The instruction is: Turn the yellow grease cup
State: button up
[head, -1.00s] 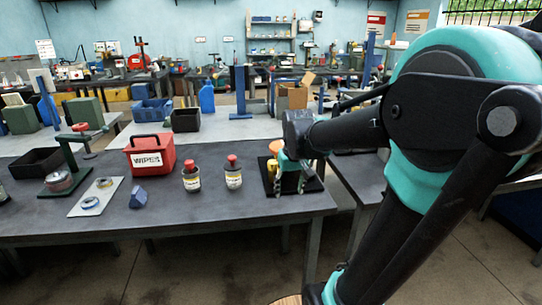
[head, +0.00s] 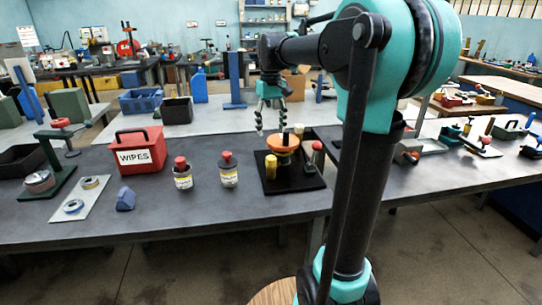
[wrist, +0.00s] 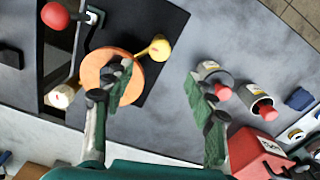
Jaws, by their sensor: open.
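My gripper (head: 271,124) is open and empty, above and behind the plate. In the wrist view my gripper (wrist: 157,85) has its fingers wide apart; the left finger covers part of the disc. Nothing visible touches the cup.
A red-knobbed lever (wrist: 56,16) stands near the disc. Two red-capped bottles (head: 183,177) (head: 228,175), a blue block (head: 125,200) and a red WIPES box (head: 139,155) stand to the left on the grey bench. The bench front between bottles and plate is clear.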

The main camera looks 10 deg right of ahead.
aim_at(271, 157)
notch_tip(271, 157, down, 11)
jog(key=shift+f, duration=0.15)
dwell(0.4)
jog(key=c, duration=1.2)
